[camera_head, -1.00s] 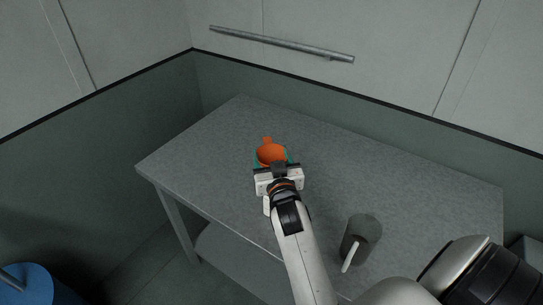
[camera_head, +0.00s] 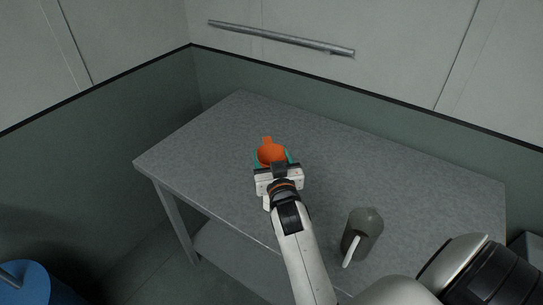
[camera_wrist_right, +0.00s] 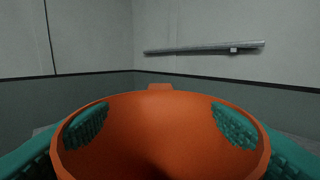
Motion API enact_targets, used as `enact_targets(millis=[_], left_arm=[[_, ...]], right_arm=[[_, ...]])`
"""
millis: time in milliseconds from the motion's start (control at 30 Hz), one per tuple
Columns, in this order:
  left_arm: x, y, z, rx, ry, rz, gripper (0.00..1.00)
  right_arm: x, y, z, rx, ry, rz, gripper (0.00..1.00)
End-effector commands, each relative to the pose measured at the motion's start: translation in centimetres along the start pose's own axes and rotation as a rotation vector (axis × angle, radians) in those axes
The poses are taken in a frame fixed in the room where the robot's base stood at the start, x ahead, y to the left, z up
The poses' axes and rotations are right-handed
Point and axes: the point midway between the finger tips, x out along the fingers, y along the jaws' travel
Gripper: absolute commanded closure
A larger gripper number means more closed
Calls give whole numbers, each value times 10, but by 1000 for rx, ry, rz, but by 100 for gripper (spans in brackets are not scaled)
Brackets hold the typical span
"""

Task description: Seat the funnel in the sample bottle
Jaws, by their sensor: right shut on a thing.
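The orange funnel (camera_head: 270,154) is between the teal fingers of my right gripper (camera_head: 272,160), over the left part of the grey table. In the right wrist view the funnel (camera_wrist_right: 160,135) fills the lower middle, its wide mouth facing up, with a teal finger pad on each side. My right gripper is shut on it. The funnel's lower end is hidden, so I cannot tell what it touches. A dark grey bottle-like vessel (camera_head: 365,232) with a light strip or handle stands near the table's front edge, right of my right forearm. My left gripper is not in view.
The grey table (camera_head: 420,185) is bare at the back and right. Walls stand close behind it, with a metal rail (camera_head: 280,37) on the back wall. A blue drum (camera_head: 40,285) stands on the floor at lower left.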

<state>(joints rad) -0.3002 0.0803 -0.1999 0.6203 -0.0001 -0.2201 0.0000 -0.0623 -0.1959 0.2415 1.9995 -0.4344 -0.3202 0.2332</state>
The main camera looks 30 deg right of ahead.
Motion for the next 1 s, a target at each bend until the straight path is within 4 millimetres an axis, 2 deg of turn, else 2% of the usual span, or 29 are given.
enact_targets(millis=[400, 433, 567, 1000], left_arm=[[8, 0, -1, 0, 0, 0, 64], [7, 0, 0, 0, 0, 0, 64], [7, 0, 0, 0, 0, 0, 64], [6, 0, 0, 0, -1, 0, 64]], right_arm=[[-2, 4, -14, 14, 9, 1, 59], [-2, 4, -13, 14, 8, 1, 34], [-2, 4, -13, 14, 9, 1, 13], [-2, 4, -12, 13, 9, 2, 12]])
